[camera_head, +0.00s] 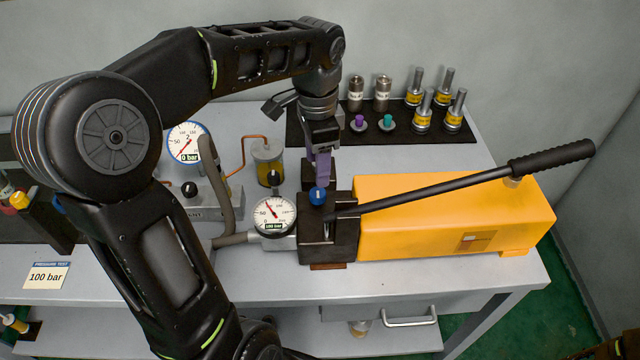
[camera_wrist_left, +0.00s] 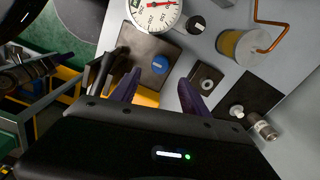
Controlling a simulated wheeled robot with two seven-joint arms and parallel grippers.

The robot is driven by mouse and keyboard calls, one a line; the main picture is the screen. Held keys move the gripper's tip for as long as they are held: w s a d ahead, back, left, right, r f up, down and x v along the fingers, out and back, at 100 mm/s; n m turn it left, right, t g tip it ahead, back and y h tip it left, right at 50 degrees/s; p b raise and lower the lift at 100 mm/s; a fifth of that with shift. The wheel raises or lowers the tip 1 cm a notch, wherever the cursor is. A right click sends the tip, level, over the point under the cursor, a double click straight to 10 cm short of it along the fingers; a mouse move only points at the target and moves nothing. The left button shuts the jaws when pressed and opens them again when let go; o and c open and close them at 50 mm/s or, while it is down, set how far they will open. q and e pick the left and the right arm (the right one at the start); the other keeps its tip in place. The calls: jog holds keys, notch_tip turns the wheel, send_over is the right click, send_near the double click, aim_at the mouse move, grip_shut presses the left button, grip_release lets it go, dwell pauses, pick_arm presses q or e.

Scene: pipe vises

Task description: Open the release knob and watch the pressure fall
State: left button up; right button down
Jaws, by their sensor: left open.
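A blue knob (camera_head: 318,196) sits on top of the dark block (camera_head: 343,212) at the left end of the yellow hand pump (camera_head: 430,215); it also shows in the left wrist view (camera_wrist_left: 160,64). The pump's gauge (camera_head: 273,216) has a label reading 100 bar; part of its dial shows in the left wrist view (camera_wrist_left: 155,14). My left gripper (camera_head: 320,176) has purple fingers pointing down just above the knob. In the left wrist view its fingers (camera_wrist_left: 160,90) are apart with nothing between them, the knob lying beyond the gap.
A second gauge (camera_head: 187,143) reads 0 bar, near a black knob (camera_head: 190,189). The pump's long black lever (camera_head: 450,190) slants up to the right. A dark mat (camera_head: 310,130) holds several fittings behind. A 100 bar card (camera_head: 47,276) lies at left.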

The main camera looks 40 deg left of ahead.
aim_at(318, 192)
pick_arm(q)
jog(key=shift+f+p, duration=0.55)
jog(key=shift+f, duration=3.4)
jog(key=shift+c, duration=0.4)
grip_shut()
